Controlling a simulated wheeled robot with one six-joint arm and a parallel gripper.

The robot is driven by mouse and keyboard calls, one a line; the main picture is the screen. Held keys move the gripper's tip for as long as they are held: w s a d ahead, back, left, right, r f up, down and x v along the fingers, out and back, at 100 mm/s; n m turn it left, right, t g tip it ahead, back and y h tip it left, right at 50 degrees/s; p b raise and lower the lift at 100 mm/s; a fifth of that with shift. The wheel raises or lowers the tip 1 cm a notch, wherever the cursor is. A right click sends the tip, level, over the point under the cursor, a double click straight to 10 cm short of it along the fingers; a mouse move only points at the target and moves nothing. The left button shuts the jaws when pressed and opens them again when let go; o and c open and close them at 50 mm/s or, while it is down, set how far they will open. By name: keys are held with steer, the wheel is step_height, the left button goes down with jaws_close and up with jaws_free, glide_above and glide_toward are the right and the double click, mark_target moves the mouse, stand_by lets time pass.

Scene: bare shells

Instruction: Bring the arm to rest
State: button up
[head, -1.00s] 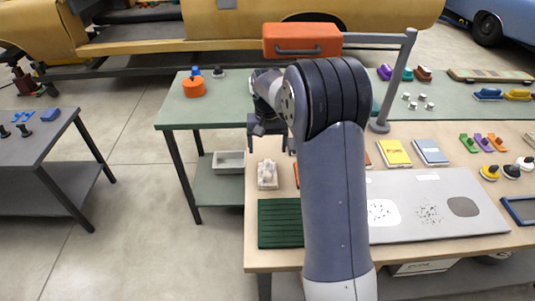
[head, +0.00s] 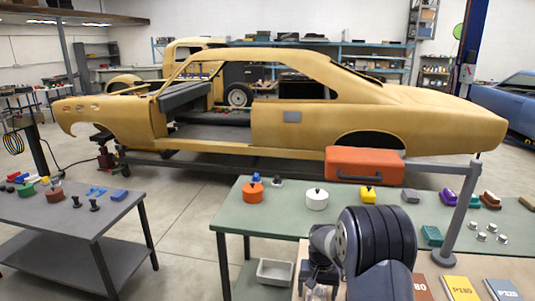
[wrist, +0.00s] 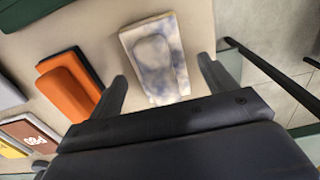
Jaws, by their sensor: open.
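My gripper (wrist: 163,72) is open in the wrist view, with its two dark fingers spread wide apart. A white-and-blue marbled block (wrist: 152,58) lies on the tan tabletop below, seen between the fingertips. In the head view my arm rises at the bottom, bent at a thick dark ribbed joint. My gripper (head: 318,277) hangs at its left, partly cut off by the lower edge.
An orange block (wrist: 70,90) lies left of the marbled one. A green bench (head: 232,208) carries an orange pot (head: 253,193), a white pot (head: 316,200) and an orange box (head: 364,165) on a grey stand. A grey table (head: 60,215) stands left, with clear floor between.

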step_height(320, 180, down, 2)
steer(key=shift+r, duration=1.35)
